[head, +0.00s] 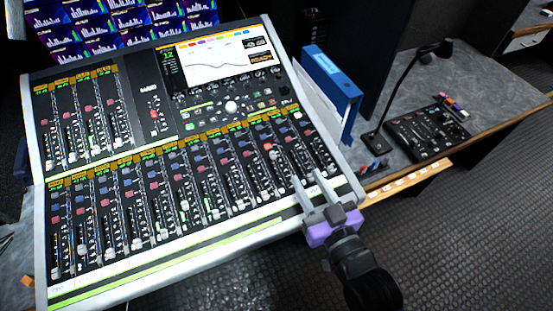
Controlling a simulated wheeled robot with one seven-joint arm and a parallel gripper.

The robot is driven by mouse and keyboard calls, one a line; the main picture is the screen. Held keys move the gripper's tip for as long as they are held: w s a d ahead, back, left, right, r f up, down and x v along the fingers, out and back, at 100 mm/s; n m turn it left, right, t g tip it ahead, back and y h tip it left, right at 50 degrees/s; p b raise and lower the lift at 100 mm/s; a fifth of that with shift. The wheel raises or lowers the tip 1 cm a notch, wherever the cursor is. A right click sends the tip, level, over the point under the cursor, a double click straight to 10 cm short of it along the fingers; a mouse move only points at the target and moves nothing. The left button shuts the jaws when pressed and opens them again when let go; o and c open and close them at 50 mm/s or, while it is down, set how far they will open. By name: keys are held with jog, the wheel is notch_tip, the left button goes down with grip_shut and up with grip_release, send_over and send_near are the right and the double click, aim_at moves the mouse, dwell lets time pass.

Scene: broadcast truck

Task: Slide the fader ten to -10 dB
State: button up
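The mixing console (38,215) fills the left and middle of the head view, with a shorter upper fader bank and a long lower fader bank (186,206). Pale caps sit at differing heights in the lower slots. The channel numbers are too small to read, so I cannot tell for certain which fader is fader ten. My gripper (311,182) is over the console's front right corner, near the lower ends of the rightmost slots. Its two pale fingers are apart with nothing seen between them. I cannot tell whether a fingertip touches a cap or the panel.
The console's screen (215,58) stands at its back. A blue binder (330,80) stands right of the console. A black control box (427,130) and a gooseneck microphone (400,85) are on the grey desk farther right. The floor (480,230) at the front right is clear.

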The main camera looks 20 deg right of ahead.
jog(key=w+f+g, duration=0.1)
jog(key=w+f, duration=0.2)
jog(key=w, duration=0.6)
jog(key=g, duration=0.3)
send_near(275, 157)
jog(key=shift+w+d+f+n+y, duration=0.15)
jog(key=shift+w+n+y, duration=0.15)
jog(key=shift+w+n, duration=0.1)
jog(key=shift+w+f, duration=0.1)
jog(key=shift+f, duration=0.05)
jog(key=x, duration=0.7)
jog(key=shift+w, duration=0.2)
grip_shut()
jog(key=shift+p, duration=0.3)
